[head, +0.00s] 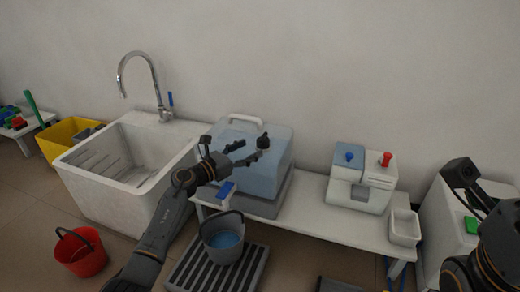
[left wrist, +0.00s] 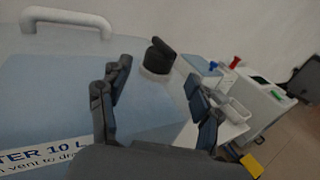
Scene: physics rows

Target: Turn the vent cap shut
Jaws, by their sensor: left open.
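The vent cap (head: 263,141) is a small black knob with a raised grip, on a pale round collar on top of the blue water tank (head: 262,180). I see no contact. Part of my right arm shows at the right edge of the head view, but its finger state is unclear.
The tank's white handle (head: 245,119) is behind the cap. A white box with a blue and a red knob (head: 362,180) stands right on the bench. A sink (head: 130,170) is left. A grey bucket of water (head: 222,240) stands below on a slatted stand.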

